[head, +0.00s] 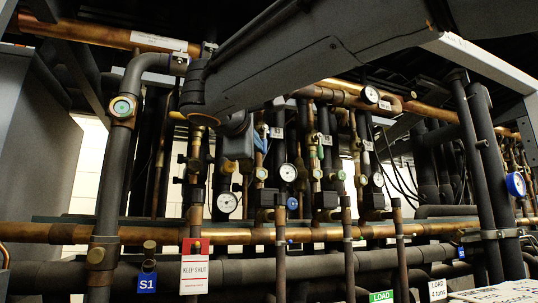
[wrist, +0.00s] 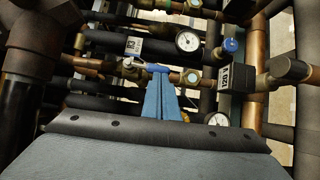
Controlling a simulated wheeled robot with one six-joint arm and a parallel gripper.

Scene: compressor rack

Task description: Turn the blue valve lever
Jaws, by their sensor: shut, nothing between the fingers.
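My gripper (wrist: 161,76) shows in the wrist view as two light blue fingers, shut side by side with nothing between them. The blue valve lever (wrist: 156,67) is a short, darker blue bar lying roughly crosswise at the fingertips, by a copper pipe. The tips overlap the lever in the picture; I cannot tell whether they touch it. In the head view my gripper (head: 261,142) is a small light blue shape among the pipes, past my grey arm. The lever is not clearly seen there.
A round blue cap (wrist: 231,45) and a white gauge (wrist: 188,41) sit close by. A black box (wrist: 232,77) is right of the fingers. Copper and black pipes crowd the rack. A red-topped KEEP SHUT tag (head: 194,268) and a blue S1 tag (head: 147,283) hang at lower left.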

